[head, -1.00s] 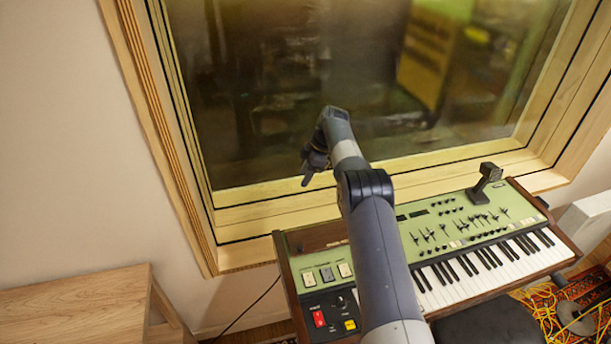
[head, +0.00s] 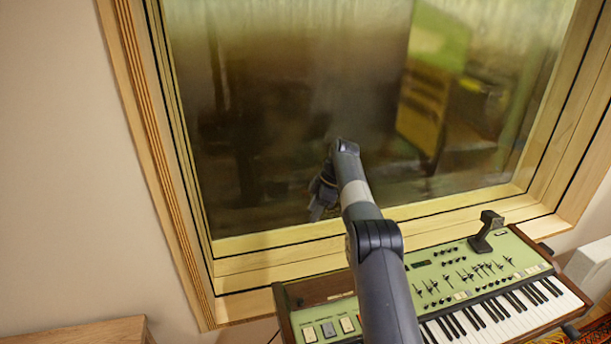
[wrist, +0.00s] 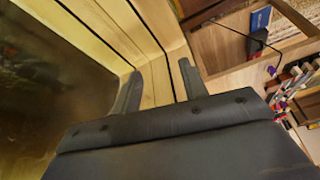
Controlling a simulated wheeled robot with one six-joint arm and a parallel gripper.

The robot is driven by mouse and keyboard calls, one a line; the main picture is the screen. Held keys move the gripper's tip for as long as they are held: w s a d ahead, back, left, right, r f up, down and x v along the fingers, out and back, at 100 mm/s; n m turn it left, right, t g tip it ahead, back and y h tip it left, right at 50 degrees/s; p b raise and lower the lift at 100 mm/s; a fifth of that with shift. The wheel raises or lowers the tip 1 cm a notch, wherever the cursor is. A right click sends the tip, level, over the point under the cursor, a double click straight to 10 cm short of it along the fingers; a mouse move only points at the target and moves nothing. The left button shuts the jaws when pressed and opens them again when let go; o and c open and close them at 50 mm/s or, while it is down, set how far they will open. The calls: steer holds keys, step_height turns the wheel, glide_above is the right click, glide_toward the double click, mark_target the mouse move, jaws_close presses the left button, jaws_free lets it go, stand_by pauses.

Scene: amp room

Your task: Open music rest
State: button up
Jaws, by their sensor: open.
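The green keyboard (head: 440,284), with wooden ends, stands below the window at the lower right of the head view. I cannot make out a music rest on it for certain; my arm hides part of its back and middle. A dark angled piece (head: 487,231) stands up at its back right. My gripper (head: 318,214) is left of the arm's far end, in front of the window glass in the picture and above the keyboard's back left corner. In the wrist view my gripper (wrist: 157,80) has its two fingers apart, with nothing between them but the wooden frame behind.
The window's wooden frame (head: 245,282) and glass (head: 285,130) lie behind the keyboard. A wooden bench (head: 85,332) is at the lower left. A white panel (head: 590,268) stands at the right. In the wrist view, a wooden surface (wrist: 222,48) and cluttered items appear at the right.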

steer(key=x, duration=0.7)
stand_by(0.3)
